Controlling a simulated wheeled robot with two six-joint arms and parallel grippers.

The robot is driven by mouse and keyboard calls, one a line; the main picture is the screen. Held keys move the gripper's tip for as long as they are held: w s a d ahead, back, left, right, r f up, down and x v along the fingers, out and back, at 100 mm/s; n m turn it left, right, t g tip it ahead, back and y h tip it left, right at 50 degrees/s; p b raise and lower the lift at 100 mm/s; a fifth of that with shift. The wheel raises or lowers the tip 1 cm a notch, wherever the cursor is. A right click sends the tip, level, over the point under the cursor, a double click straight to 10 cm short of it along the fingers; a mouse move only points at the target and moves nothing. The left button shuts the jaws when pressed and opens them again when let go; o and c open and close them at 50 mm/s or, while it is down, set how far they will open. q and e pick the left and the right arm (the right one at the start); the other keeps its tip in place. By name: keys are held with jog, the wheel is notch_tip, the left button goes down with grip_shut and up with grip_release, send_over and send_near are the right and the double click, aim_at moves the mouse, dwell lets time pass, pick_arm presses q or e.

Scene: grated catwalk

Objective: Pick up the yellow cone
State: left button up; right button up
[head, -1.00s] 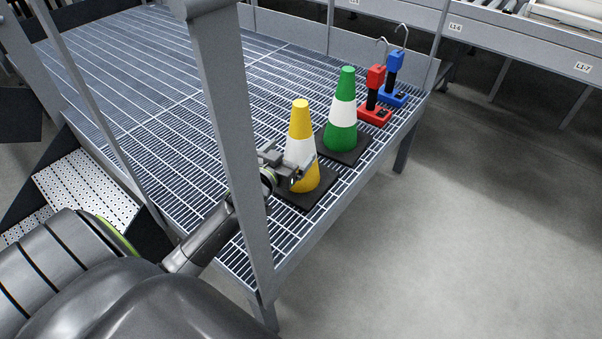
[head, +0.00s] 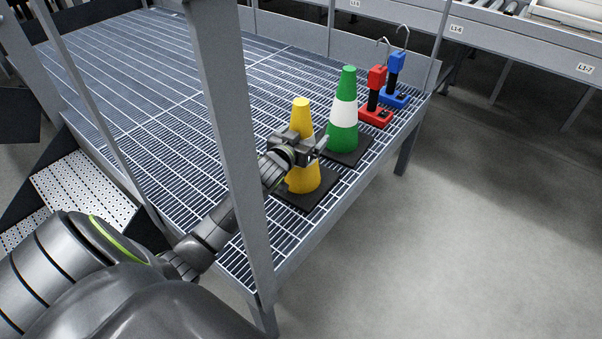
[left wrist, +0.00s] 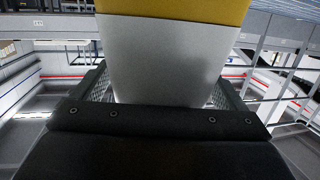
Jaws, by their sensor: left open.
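The yellow cone (head: 303,180) has a white band and a black square base. It stands upright on the grating near the catwalk's edge. My left gripper (head: 312,147) is at the height of its white band and covers much of that band in the head view. In the left wrist view the cone's white band (left wrist: 170,60) fills the middle, with yellow above it. The open jaws (left wrist: 160,100) stand on both sides of the cone there. The cone's lower part is hidden in that view. My right gripper is not in view.
A green cone (head: 342,138) with a white band stands just behind the yellow one. Red (head: 376,95) and blue (head: 395,80) hooked devices stand farther back. A grey post (head: 232,130) rises in front of my left arm. The grating (head: 130,70) to the left is clear.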

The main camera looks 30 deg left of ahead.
pick_arm(q)
jog(key=shift+c, duration=0.4)
jog(key=c, duration=1.7)
jog(key=shift+r, duration=0.1)
jog(key=shift+c, duration=0.6)
